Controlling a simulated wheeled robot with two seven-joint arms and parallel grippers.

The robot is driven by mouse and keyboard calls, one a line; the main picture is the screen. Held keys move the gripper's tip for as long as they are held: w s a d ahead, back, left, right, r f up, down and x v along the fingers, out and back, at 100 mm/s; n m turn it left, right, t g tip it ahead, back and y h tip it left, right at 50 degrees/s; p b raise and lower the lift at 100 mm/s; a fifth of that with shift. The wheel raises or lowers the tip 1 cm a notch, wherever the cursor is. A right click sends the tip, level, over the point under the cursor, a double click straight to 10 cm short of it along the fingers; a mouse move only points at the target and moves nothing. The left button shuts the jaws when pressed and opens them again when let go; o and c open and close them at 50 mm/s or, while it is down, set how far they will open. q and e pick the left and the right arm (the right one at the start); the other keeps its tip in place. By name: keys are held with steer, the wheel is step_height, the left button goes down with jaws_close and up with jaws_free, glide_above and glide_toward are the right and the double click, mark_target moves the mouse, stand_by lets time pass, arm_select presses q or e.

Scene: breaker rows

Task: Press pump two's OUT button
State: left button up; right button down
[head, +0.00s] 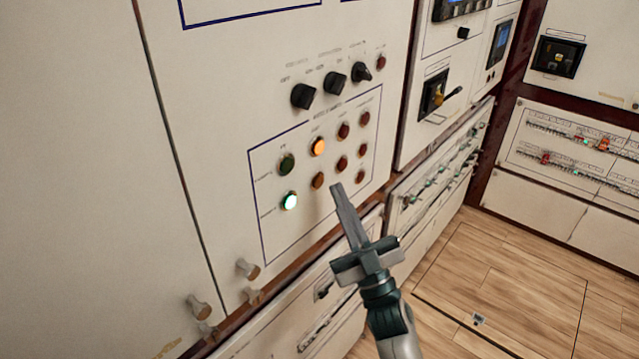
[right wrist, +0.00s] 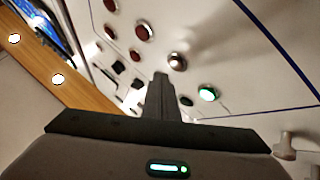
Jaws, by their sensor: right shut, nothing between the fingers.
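My right gripper (head: 336,188) is shut and empty, its fingers pointing up at the control panel (head: 215,130). The blue-framed button block has two rows. The upper row has a dark green button (head: 286,164), a lit orange button (head: 318,146) and red ones. The lower row has a lit green button (head: 290,201), a dull amber button (head: 318,180) and red ones. The fingertips appear just right of and below the amber button; contact cannot be told. In the right wrist view, the fingers (right wrist: 161,80) lie near a brownish button (right wrist: 177,62), left of the lit green button (right wrist: 208,93). Labels are too small to read.
Black rotary knobs (head: 335,83) stick out above the buttons. Pale pegs (head: 248,268) protrude at the lower left. More cabinets with breaker rows (head: 575,140) stand at the right.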

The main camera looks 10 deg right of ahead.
arm_select(q)
steer(key=shift+s+d, duration=0.15)
steer(key=shift+s, duration=0.2)
arm_select(e)
steer(key=shift+w+a, duration=0.35)
arm_select(q)
steer(key=shift+s, duration=0.15)
stand_by(1.2)
steer(key=shift+f, duration=0.1)
arm_select(e)
steer(key=shift+w+a, duration=0.5)
steer(key=shift+w, duration=0.15)
stand_by(1.1)
steer(key=shift+s+d+r, duration=0.1)
steer(key=shift+s+d, duration=0.05)
arm_select(q)
steer(key=shift+r, duration=0.25)
arm_select(e)
steer(key=shift+s+d, duration=0.35)
steer(key=shift+s, duration=0.15)
